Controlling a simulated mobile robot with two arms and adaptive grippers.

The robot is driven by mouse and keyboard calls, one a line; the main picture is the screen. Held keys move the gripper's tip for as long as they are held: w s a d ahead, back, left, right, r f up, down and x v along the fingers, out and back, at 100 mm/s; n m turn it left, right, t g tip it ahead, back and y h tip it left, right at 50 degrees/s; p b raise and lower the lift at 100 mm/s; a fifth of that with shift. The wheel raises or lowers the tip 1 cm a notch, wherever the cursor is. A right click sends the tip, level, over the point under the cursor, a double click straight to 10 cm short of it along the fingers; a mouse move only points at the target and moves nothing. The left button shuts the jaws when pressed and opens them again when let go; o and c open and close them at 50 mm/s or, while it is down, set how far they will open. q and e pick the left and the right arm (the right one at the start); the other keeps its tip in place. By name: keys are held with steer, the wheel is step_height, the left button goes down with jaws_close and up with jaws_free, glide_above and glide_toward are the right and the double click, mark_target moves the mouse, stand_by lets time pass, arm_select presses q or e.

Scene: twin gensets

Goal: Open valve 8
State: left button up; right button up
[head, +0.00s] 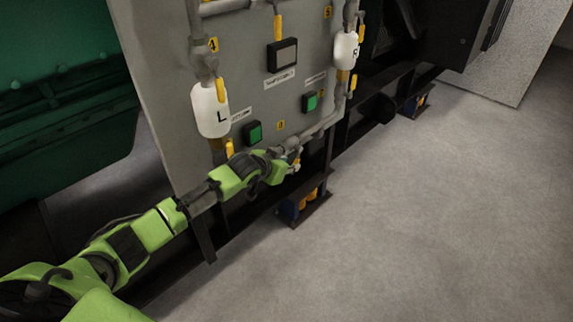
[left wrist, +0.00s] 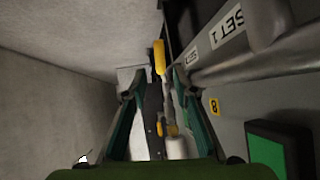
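The yellow tag 8 (head: 280,125) is on the grey panel, above the lower pipe (head: 318,130). The tag also shows right of my fingers in the left wrist view (left wrist: 213,105). My left gripper (head: 292,160) is at the panel's lower edge, by the pipe below this tag; it covers part of that area. In the left wrist view its two fingers (left wrist: 158,85) are apart. A yellow lever (left wrist: 159,57) shows between and beyond the fingertips, with no visible contact. I cannot tell for sure that it belongs to valve 8. My right gripper is not in view.
White tanks L (head: 211,110) and R (head: 345,50) hang on the pipes, with other yellow levers (head: 221,90) nearby. Green buttons (head: 253,132) are on the panel. A dark base frame (head: 350,125) runs below. The grey floor (head: 430,220) at right is clear.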

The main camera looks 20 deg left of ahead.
arm_select(q)
steer(key=shift+s+r, duration=0.35)
steer(key=shift+s, duration=0.15)
